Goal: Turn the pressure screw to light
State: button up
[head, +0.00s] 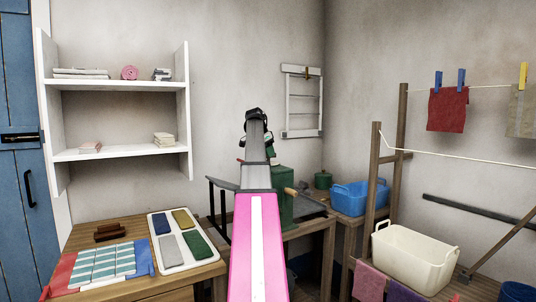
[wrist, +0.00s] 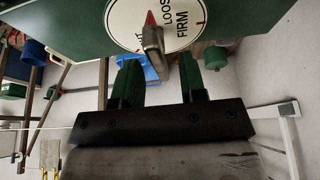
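The pressure screw's round white dial (wrist: 195,12) is at the top of the wrist view, on a dark green body (wrist: 60,20). LOOSE and FIRM are readable in part; a third label is mostly hidden. A red pointer mark (wrist: 150,18) and a grey-brown bar handle (wrist: 153,40) stand out in front of the dial. My gripper (wrist: 159,66) is open, with its green fingers apart. The handle's near end lies between the fingertips or just beyond them; I see no contact. In the head view my pink arm hides most of the gripper and the dial.
A blue basin (head: 358,198) and a cream tub (head: 408,258) are further right, by a wooden drying frame (head: 374,180). A table with a white tray (head: 203,250) of coloured cloths is at left, below white shelves (head: 118,153).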

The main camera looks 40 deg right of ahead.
jog(key=shift+d+f, duration=0.15)
jog(key=shift+f, duration=0.15)
grip_shut()
jog(key=shift+s, duration=0.1)
